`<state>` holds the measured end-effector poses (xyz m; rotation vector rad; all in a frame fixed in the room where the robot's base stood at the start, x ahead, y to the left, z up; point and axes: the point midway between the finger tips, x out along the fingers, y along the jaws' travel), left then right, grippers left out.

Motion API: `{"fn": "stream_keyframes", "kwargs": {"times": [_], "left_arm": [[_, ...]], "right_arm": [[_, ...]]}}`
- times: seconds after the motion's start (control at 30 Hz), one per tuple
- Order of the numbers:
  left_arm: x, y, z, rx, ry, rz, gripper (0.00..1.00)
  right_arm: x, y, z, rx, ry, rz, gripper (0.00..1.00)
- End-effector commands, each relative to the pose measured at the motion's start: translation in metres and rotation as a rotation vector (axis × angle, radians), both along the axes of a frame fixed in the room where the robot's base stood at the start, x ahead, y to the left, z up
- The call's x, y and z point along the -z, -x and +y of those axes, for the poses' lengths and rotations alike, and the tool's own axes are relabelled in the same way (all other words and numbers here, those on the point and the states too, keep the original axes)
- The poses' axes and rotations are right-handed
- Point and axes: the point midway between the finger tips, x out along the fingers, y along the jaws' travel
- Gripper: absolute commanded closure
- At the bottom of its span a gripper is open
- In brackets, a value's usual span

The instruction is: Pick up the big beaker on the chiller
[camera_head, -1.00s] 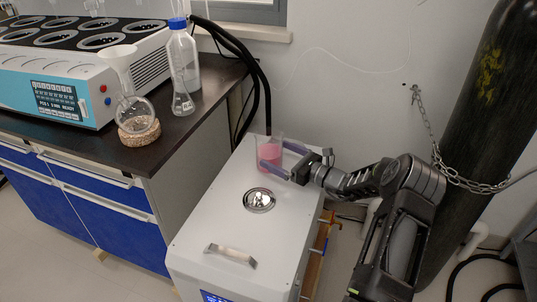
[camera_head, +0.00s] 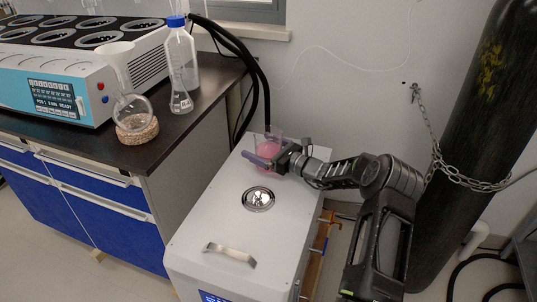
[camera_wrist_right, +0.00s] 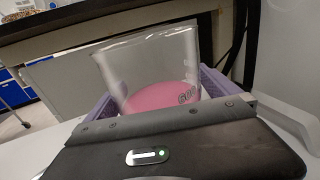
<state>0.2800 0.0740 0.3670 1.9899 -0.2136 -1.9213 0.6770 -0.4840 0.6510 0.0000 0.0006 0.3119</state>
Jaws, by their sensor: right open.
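The big beaker (camera_head: 268,148) is clear glass with pink liquid and stands upright at the back of the white chiller (camera_head: 210,230). In the right wrist view the beaker (camera_wrist_right: 155,65) sits between the two purple fingers, near the gripper body, which hides its base. My right gripper (camera_head: 264,152) is open, with its fingers on either side of the beaker. I cannot tell whether the fingers touch the glass. My left gripper is not in view.
A dark bench at the left holds a blue-capped bottle (camera_head: 182,70), a round flask on a cork ring (camera_head: 138,131) and a distiller (camera_head: 60,85). A black gas cylinder (camera_head: 480,110) with a chain (camera_head: 450,172) stands at the right. The chiller top has a round metal cap (camera_head: 258,199) and a handle (camera_head: 230,255).

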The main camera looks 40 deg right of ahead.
Motion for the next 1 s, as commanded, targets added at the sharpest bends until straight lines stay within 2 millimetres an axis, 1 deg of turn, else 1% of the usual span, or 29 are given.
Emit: {"fn": "stream_keyframes", "kwargs": {"times": [0.5, 0.57, 1.0], "left_arm": [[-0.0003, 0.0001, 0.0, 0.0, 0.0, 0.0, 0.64], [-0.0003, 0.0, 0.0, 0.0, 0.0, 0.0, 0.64], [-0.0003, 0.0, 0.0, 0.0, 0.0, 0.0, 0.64]], "right_arm": [[-0.0005, 0.0005, -0.0002, 0.0, 0.0, 0.0, 0.0], [-0.0005, 0.0005, -0.0001, 0.0, 0.0, 0.0, 0.04], [-0.0005, 0.0005, -0.0002, 0.0, 0.0, 0.0, 0.4]]}}
